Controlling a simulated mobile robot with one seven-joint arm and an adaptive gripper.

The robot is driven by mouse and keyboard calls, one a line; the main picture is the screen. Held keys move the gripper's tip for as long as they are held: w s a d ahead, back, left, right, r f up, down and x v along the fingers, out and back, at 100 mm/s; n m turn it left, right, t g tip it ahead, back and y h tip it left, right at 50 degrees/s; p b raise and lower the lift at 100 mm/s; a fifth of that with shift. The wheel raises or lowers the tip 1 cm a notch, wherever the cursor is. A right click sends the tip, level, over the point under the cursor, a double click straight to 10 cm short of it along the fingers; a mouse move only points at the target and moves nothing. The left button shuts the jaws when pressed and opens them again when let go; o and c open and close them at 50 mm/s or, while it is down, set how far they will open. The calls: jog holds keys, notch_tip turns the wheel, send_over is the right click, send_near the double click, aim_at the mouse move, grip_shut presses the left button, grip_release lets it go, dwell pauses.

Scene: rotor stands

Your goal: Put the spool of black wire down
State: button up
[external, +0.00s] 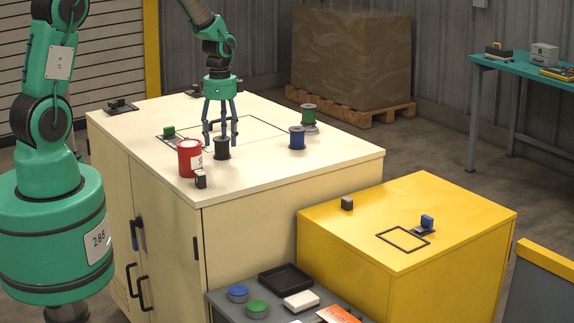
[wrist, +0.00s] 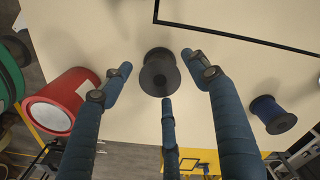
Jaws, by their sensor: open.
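The spool of black wire (external: 222,149) stands upright on the cream cabinet top (external: 300,170), just right of a red can. My gripper (external: 221,137) is over it with its blue fingers pointing down. In the wrist view the black spool (wrist: 160,73) lies between the spread fingers of my gripper (wrist: 158,80). Gaps show between the fingers and the spool, and the gripper is open.
The red can (external: 190,158) and a small dark block (external: 200,179) stand close by. A blue spool (external: 297,138) and a green spool (external: 308,114) stand to the right. A black outlined rectangle (external: 268,123) marks the cabinet top. The front right corner is clear.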

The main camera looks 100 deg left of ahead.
aim_at(222, 139)
notch_tip(222, 139, up, 11)
jog(key=shift+f, duration=0.15)
dwell(0.4)
dwell(0.5)
jog(key=shift+d, duration=0.1)
jog(key=w+d+r+t, duration=0.1)
jog(key=w+d+r, duration=0.4)
jog(key=d, duration=0.4)
jog(key=w+d+r+y, duration=0.1)
jog(key=w+d+r, duration=0.1)
jog(key=d+r, duration=0.6)
jog(key=w+d+r+t, duration=0.1)
jog(key=w+d+r, duration=0.35)
jog(key=d, duration=0.55)
jog(key=s+d+r+t, duration=0.1)
jog(key=s+d, duration=0.3)
jog(key=d, duration=0.5)
jog(key=s+d+r+t, duration=0.1)
jog(key=s+d+r, duration=0.3)
jog(key=d, duration=0.4)
jog(key=s+d+r+m+t+h, duration=0.1)
jog(key=s+d, duration=0.3)
jog(key=d, duration=0.5)
jog(key=shift+s+d+r+t, duration=0.3)
jog(key=shift+r, duration=0.6)
